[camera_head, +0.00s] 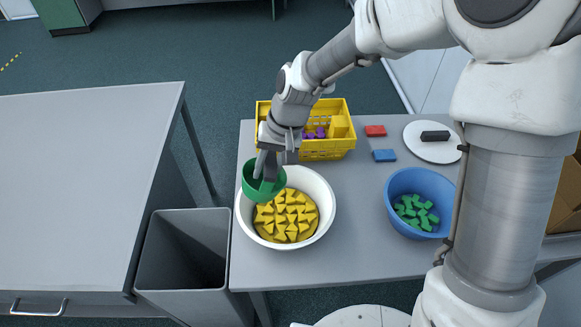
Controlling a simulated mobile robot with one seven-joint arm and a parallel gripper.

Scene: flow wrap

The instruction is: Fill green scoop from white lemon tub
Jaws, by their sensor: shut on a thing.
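The white tub (325,196) stands at the left front of the grey table and holds many yellow wedge-shaped pieces (287,216). The green scoop (250,186) is over the tub's back left rim. My gripper (266,172) is shut on the green scoop, with its fingers reaching down inside the scoop's opening. I cannot tell whether the scoop touches the tub rim. The inside of the scoop is partly hidden by the fingers, and I see no pieces in it.
A yellow basket (325,148) with purple items stands behind the tub. A blue bowl (433,182) of green pieces is at right. Red (375,131) and blue (384,155) blocks and a white plate (419,149) lie behind. A grey bin (183,250) stands left of the table.

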